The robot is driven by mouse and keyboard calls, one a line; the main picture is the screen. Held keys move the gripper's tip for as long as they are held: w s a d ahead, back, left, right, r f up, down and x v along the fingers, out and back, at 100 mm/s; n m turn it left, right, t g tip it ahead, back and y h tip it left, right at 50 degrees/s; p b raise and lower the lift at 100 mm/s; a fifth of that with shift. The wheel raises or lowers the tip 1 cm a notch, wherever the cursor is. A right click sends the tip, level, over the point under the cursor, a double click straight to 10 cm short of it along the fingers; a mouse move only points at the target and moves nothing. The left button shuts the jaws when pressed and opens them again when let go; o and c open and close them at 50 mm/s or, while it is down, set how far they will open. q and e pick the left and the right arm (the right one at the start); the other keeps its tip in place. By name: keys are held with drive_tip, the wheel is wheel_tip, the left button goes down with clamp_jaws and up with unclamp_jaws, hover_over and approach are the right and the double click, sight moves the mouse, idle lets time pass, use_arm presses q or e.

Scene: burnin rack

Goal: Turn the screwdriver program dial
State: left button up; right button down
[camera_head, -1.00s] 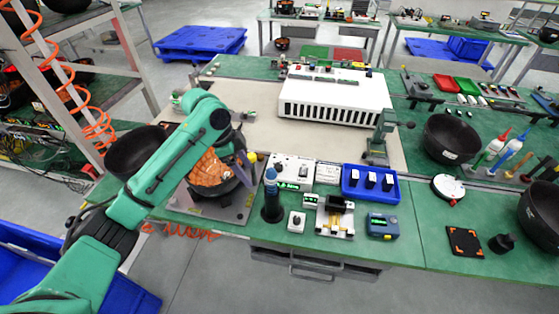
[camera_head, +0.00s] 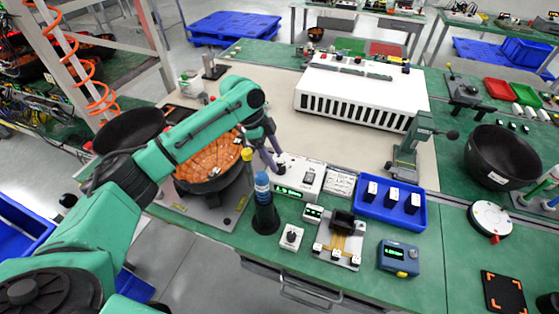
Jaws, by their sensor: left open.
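A white controller box (camera_head: 312,184) with a green lit display (camera_head: 290,190) stands on the green bench. A small dark dial (camera_head: 308,170) shows on its top; which way it points is too small to tell. My left gripper (camera_head: 274,164) comes in from the left, with its purple fingers pointing down at the left rear edge of the box. It is open, with nothing between the fingers. I cannot tell whether a fingertip touches the box. A dark screwdriver with a blue top (camera_head: 263,205) stands upright in front of the box. My right gripper is out of view.
A black bowl of orange parts (camera_head: 210,172) sits under my left arm. A small white knob box (camera_head: 291,237), a fixture (camera_head: 340,242), a blue tray (camera_head: 412,212) and a blue meter (camera_head: 398,258) stand close by.

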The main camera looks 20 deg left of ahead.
sight(280, 167)
use_arm(q)
drive_tip(key=x, duration=0.3)
drive_tip(key=shift+f, duration=0.15)
drive_tip(key=shift+s, duration=0.1)
drive_tip(key=shift+c, duration=0.9)
drive_tip(key=shift+d, duration=0.1)
clamp_jaws()
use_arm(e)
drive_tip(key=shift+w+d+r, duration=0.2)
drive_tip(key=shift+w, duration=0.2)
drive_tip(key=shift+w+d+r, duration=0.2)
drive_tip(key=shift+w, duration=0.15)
use_arm(q)
drive_tip(key=shift+p, duration=0.3)
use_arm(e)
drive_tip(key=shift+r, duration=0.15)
